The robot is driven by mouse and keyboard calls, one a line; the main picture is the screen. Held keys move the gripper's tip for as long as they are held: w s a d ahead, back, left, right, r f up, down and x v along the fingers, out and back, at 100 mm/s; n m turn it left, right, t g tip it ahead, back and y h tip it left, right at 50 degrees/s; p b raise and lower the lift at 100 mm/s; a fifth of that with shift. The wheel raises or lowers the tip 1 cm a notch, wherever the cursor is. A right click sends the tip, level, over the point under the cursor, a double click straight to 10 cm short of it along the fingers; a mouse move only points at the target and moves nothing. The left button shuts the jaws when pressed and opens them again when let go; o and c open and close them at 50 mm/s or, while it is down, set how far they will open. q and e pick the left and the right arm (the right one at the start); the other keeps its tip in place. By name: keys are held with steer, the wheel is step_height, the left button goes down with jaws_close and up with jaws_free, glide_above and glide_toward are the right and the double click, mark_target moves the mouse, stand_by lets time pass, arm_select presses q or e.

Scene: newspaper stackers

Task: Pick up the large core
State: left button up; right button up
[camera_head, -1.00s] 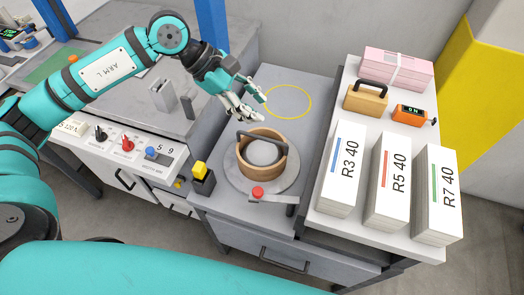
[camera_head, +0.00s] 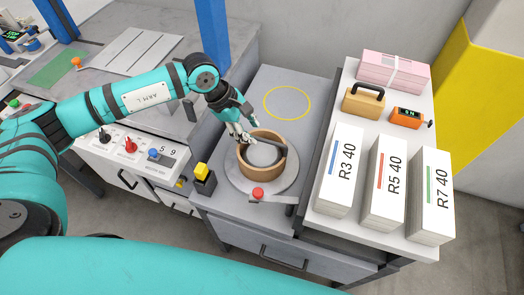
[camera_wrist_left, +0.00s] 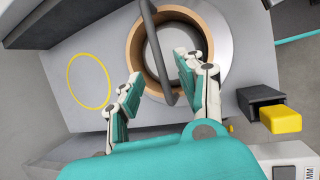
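A wide tan ring, which I take as the large core (camera_head: 262,174), sits upright on a round grey plate (camera_head: 285,185). It has a dark arched handle (camera_head: 276,150) across its top. My left gripper (camera_head: 238,138) is at the ring's upper left edge, pointing down. In the left wrist view the left gripper (camera_wrist_left: 156,86) is open, its two fingers apart, with the dark handle (camera_wrist_left: 153,45) running between them. The ring (camera_wrist_left: 137,40) shows behind the fingers. I cannot tell whether any finger touches the handle. My right gripper is not in view.
A black and yellow block (camera_head: 203,178) and a red knob (camera_head: 258,193) stand near the plate. A yellow circle (camera_head: 287,103) marks clear bench behind it. The white bench to the right holds labelled paper stacks (camera_head: 385,180), a tan block with handle (camera_head: 365,100) and a pink bundle (camera_head: 393,70).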

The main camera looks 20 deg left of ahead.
mark_target(256, 137)
arm_select(q)
steer(key=p+x, duration=0.1)
steer(key=x, duration=0.4)
steer(key=shift+f, duration=0.1)
steer(key=shift+f, duration=0.25)
stand_by(0.6)
steer(key=shift+c, duration=0.2)
jaws_close()
stand_by(0.4)
